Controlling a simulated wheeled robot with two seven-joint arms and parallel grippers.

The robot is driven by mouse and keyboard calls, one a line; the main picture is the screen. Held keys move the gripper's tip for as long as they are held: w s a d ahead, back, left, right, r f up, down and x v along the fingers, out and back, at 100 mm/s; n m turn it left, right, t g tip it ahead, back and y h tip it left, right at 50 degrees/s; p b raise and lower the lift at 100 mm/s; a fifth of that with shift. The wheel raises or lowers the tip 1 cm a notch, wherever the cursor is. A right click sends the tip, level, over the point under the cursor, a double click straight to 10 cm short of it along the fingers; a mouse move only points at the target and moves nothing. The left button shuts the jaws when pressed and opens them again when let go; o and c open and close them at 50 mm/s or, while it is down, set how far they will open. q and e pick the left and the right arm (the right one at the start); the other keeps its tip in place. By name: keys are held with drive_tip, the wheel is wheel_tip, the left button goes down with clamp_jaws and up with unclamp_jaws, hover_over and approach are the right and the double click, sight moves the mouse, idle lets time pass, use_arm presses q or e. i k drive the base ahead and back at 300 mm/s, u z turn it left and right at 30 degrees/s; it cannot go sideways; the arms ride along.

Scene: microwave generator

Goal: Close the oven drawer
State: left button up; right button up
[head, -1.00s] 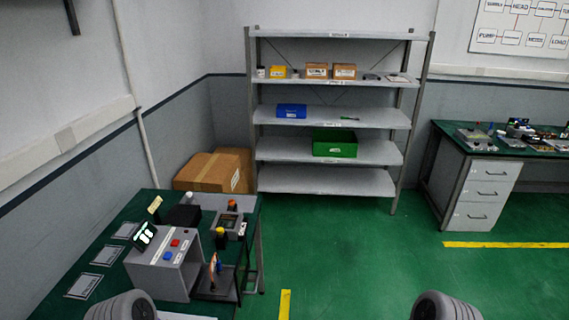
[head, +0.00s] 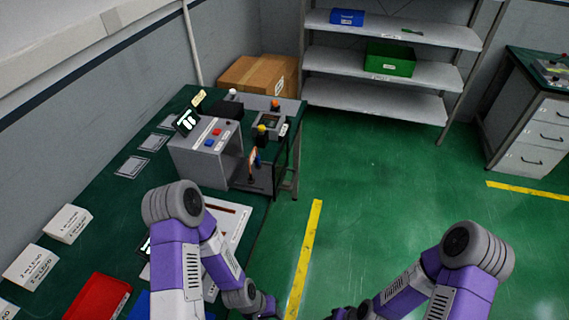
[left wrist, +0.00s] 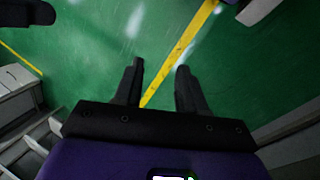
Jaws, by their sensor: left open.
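The oven is a grey box (head: 200,155) with a red and a blue button on its top and a small lit screen beside them. It stands on the green bench near its right edge. Its right side is open, and a dark drawer tray (head: 258,182) sticks out there with a small upright orange and blue item on it. My left gripper (left wrist: 159,68) is open and empty above the floor. In the head view it is low, near the bottom edge, well apart from the drawer. My right gripper (head: 350,313) is partly cut off at the bottom edge, so its jaws are unclear.
The green bench (head: 105,195) holds white boxes (head: 68,223), a red bin (head: 97,298) and a black box (head: 222,108). Shelving (head: 375,102) and a cardboard box (head: 258,76) stand behind. The green floor right of the bench is clear, with yellow lines.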

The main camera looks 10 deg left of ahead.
sight(269, 179)
drive_tip(key=k, duration=0.2)
drive_tip(key=z, duration=0.55)
drive_tip(key=i, duration=1.3)
drive_tip(key=u, duration=0.55)
